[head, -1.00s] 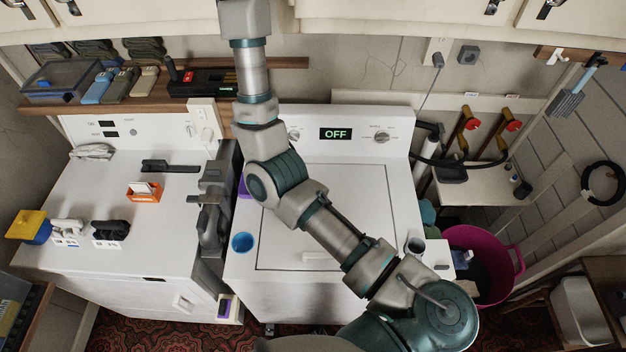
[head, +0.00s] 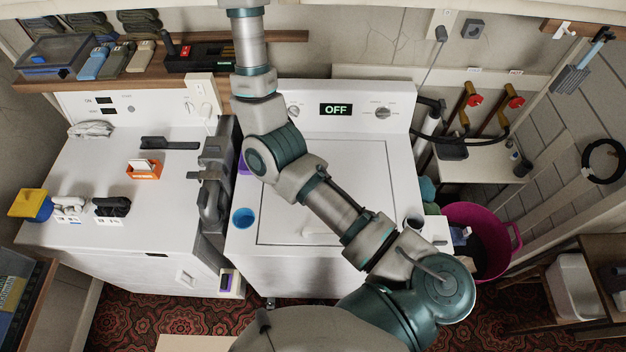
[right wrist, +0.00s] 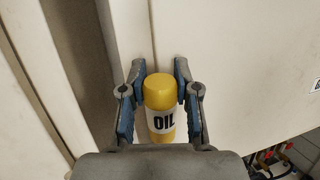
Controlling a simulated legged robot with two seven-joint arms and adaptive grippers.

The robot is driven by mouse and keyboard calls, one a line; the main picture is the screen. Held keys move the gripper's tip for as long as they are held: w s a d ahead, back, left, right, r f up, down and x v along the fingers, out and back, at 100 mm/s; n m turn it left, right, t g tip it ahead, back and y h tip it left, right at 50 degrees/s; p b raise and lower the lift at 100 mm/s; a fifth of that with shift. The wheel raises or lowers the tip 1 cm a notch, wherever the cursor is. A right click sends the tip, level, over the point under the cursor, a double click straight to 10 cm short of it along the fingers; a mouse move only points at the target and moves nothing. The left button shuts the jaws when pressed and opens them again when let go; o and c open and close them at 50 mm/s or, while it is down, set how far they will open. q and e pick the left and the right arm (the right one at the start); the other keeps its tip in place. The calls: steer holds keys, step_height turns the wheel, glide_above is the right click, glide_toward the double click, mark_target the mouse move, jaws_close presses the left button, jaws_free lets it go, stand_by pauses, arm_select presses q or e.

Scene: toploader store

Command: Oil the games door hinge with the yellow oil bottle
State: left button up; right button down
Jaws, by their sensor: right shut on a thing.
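The yellow oil bottle (right wrist: 160,92) is in the right wrist view, with a yellow cap and a white label reading OIL. My right gripper (right wrist: 159,72) is shut on it, one blue-padded finger on each side. Pale flat panels (right wrist: 235,70) lie behind the bottle, with a dark grey gap (right wrist: 68,60) to the left. I cannot tell which panel is the games door, and no hinge can be made out. In the head view the right arm reaches up out of the top edge, so its gripper is hidden there. My left gripper is in neither view.
Below the arm stand a white washer (head: 330,170) with an OFF display and a white machine (head: 75,190) holding small items. A wooden shelf (head: 285,37) with boxes is behind. A pink tub (head: 512,240) stands at right. Pale cupboards (head: 400,8) edge the top.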

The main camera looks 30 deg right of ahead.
stand_by(0.5)
steer(key=shift+s+a+b, duration=0.25)
steer(key=shift+s+b, duration=0.15)
steer(key=shift+s, duration=0.1)
steer(key=s+a+r+b, duration=0.1)
steer(key=s+a+b, duration=0.2)
steer(key=s, duration=0.3)
steer(key=shift+s+a+r, duration=0.15)
steer(key=shift+s+a, duration=0.25)
steer(key=shift+a, duration=0.25)
steer(key=shift+d, duration=0.1)
